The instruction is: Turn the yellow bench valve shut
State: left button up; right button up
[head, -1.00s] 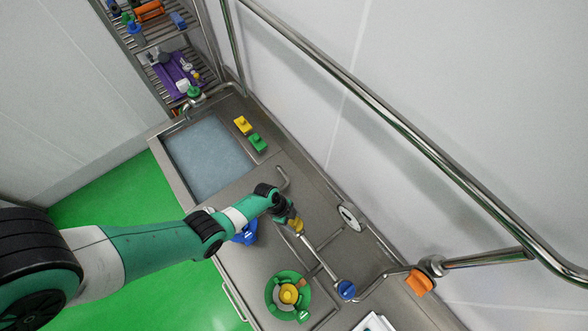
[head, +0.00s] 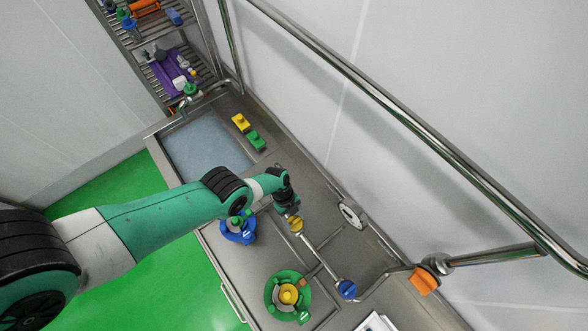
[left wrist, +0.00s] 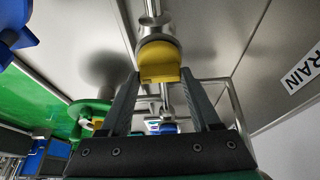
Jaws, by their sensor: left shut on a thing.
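The yellow bench valve (head: 296,225) sits on a steel pipe above the bench, in the middle of the head view. In the left wrist view its yellow handle (left wrist: 158,66) lies between the two dark fingers. My left gripper (head: 290,212) is shut on this handle, reaching in from the upper left. The gripper hides part of the valve in the head view, and I cannot tell how far the handle is turned. My right gripper is not in view.
A blue valve (head: 346,290) and an orange valve (head: 424,281) sit further along the pipework. A green round fitting (head: 272,300) and a blue fitting (head: 238,236) stand on the bench. Yellow (head: 241,122) and green (head: 256,140) blocks lie beside the basin (head: 205,152). A rail runs along the wall.

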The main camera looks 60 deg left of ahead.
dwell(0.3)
pick_arm(q)
jog(key=o, duration=1.4)
jog(key=shift+r, duration=0.1)
